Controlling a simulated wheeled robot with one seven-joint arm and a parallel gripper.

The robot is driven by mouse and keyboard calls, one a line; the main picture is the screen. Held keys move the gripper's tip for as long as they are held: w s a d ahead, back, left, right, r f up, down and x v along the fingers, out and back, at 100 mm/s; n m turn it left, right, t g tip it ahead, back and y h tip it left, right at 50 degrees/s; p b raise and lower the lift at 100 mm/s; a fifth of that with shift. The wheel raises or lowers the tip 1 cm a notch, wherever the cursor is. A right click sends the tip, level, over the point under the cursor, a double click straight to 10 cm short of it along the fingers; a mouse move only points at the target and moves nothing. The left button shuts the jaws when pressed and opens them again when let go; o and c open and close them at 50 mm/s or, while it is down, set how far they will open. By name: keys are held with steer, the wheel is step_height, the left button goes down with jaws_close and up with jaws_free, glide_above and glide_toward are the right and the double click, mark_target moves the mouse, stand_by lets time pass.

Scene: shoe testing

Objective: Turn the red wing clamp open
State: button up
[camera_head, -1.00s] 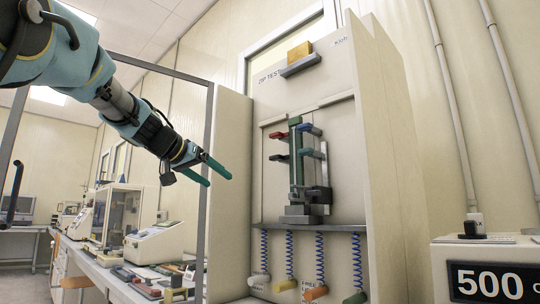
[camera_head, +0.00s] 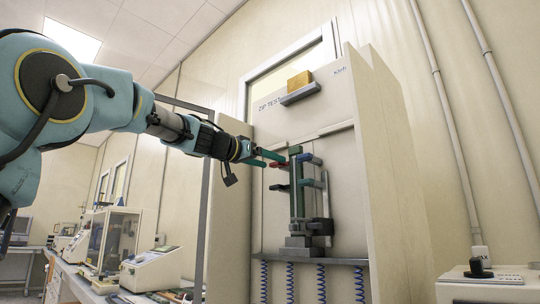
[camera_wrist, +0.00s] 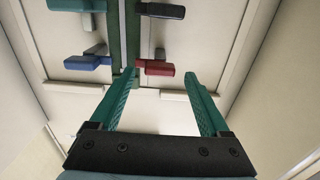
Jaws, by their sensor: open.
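The red wing clamp (camera_head: 279,165) sits at the upper left of the green column (camera_head: 298,205) on the tester in the head view. In the wrist view the red clamp (camera_wrist: 156,68) shows in the gap between my two green fingertips, nearer the left one. My gripper (camera_head: 277,158) is open and empty, with its fingers at the red clamp in the head view; they partly cover it. My gripper also shows in the wrist view (camera_wrist: 160,75). I cannot tell whether a finger touches the clamp.
A blue clamp (camera_head: 312,158) is right of the red one, across the column. A dark clamp (camera_head: 279,187) and a green clamp (camera_head: 313,183) sit lower. Blue coiled cords (camera_head: 290,280) hang below the shelf. Instruments (camera_head: 150,268) stand on the bench at left.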

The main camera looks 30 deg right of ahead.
steer(key=shift+w+d, duration=0.1)
steer(key=shift+d, duration=0.4)
jaws_close()
stand_by(0.3)
